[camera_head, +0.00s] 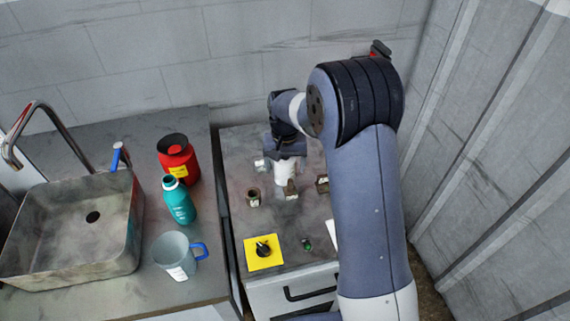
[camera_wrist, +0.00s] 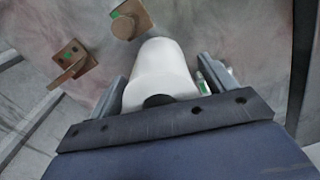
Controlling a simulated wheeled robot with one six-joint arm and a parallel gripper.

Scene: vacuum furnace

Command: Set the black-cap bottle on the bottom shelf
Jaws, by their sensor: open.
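A white bottle (camera_head: 286,173) stands on the stained grey top of the drawer cabinet in the head view, right under my wrist. In the wrist view the white bottle (camera_wrist: 162,68) lies between my two fingers, with a dark round part, perhaps a black cap, at its near end. My gripper (camera_wrist: 163,84) is open around it, one finger on each side; contact cannot be told. In the head view my gripper (camera_head: 284,152) is mostly hidden by my wrist. A red container (camera_head: 179,165) with a black top stands on the left counter. No bottom shelf can be made out.
Small brown blocks (camera_head: 291,189) stand close by the white bottle. A yellow plate with a black knob (camera_head: 263,252) is nearer the front. On the left counter are a teal bottle (camera_head: 179,201), a blue-handled pitcher (camera_head: 175,257) and a sink (camera_head: 73,222). A panelled wall (camera_head: 485,150) bounds the right.

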